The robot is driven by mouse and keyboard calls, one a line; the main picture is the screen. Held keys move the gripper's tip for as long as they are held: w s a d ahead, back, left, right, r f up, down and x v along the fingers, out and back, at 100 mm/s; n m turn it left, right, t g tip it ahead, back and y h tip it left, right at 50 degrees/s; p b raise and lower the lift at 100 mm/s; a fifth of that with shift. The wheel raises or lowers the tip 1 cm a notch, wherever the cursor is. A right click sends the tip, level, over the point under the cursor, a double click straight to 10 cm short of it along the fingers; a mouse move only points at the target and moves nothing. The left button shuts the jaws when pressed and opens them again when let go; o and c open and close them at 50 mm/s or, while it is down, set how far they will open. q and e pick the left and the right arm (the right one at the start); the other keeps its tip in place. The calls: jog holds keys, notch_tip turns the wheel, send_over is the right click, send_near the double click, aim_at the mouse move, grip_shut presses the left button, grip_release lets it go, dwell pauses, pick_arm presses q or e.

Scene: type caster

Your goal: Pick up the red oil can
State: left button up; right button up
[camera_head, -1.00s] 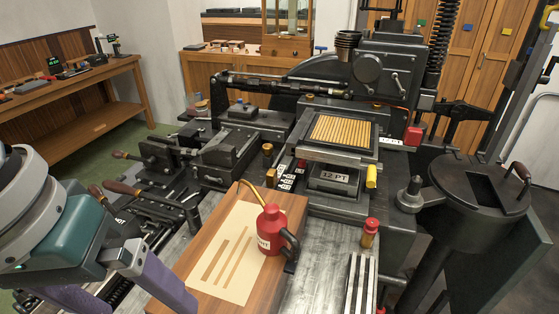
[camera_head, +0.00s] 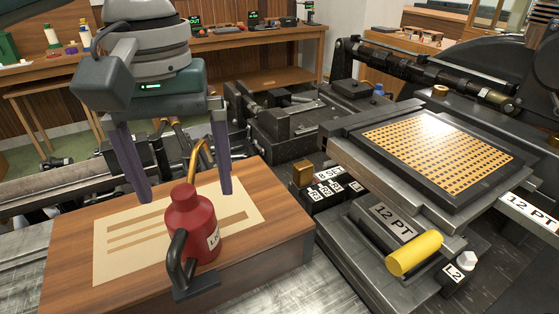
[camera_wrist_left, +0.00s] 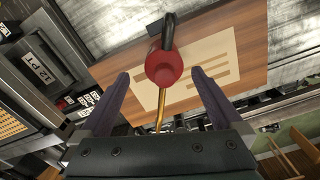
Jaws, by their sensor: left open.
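The red oil can (camera_head: 191,222) stands upright on a wooden board (camera_head: 270,205) with a pale sheet (camera_head: 112,254) on it. It has a black handle toward the front and a brass spout (camera_head: 193,160) toward the back. My left gripper (camera_head: 186,195) is open, its purple fingers spread behind and above the can, with nothing between them held. In the left wrist view the can (camera_wrist_left: 164,68) lies ahead, centred between the two open fingertips (camera_wrist_left: 160,74), and the spout points back toward the palm. My right gripper is not in view.
To the right stands the dark machine with a perforated plate (camera_head: 436,152), a "12 PT" block (camera_head: 385,222) and a yellow cylinder (camera_head: 413,253). Small labelled blocks (camera_head: 335,192) sit beside the board. A wooden bench (camera_head: 262,45) stands at the back.

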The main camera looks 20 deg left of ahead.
aim_at(191, 221)
pick_arm(q)
jog(key=f, duration=0.7)
jog(key=shift+a+f, duration=0.35)
jog(key=c, duration=1.5)
jog(key=shift+o, duration=0.2)
jog(key=shift+r, duration=0.1)
